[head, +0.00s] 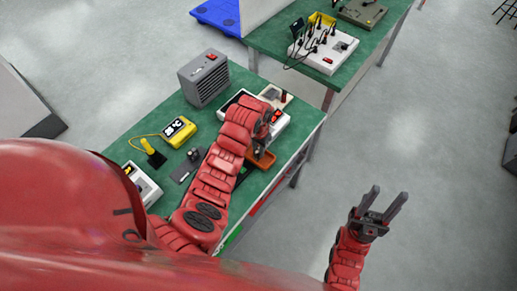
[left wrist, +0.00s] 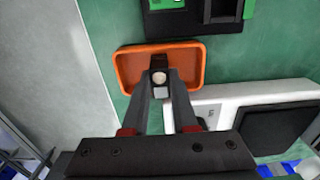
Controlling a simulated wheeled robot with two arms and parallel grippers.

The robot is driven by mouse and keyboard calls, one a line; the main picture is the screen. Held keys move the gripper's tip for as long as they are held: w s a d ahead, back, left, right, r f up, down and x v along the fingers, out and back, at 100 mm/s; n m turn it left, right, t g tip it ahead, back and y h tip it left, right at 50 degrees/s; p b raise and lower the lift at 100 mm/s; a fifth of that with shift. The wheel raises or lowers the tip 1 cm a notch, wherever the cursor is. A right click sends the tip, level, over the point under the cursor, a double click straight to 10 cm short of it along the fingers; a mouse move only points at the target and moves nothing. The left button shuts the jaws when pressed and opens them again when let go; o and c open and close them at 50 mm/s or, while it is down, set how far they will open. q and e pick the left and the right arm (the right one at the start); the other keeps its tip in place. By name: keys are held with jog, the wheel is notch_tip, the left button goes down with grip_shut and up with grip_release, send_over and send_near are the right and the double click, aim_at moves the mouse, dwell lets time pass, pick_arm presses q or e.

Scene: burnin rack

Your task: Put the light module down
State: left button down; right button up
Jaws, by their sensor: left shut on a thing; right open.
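My left gripper (head: 261,142) is over the right part of the green bench, at the orange tray (head: 266,157). In the left wrist view, its two fingers (left wrist: 160,88) are shut on a small dark module with a pale round top (left wrist: 158,76), apparently the light module. The module shows over the near middle part of the orange tray (left wrist: 126,70); I cannot tell whether it touches the tray floor. The module is too small and covered to make out in the head view. My right gripper (head: 383,208) is open and empty, over the floor to the right of the bench.
A white device (left wrist: 215,93) stands close beside the tray, and a black unit with green parts (left wrist: 192,22) lies beyond it. A grey vented box (head: 204,80), a yellow meter (head: 179,131) and a dark plate (head: 183,170) stand further left. The bench edge (head: 305,148) is close.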

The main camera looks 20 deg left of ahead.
pick_arm(q)
jog(key=c, duration=0.7)
grip_release()
jog(key=shift+f, duration=0.1)
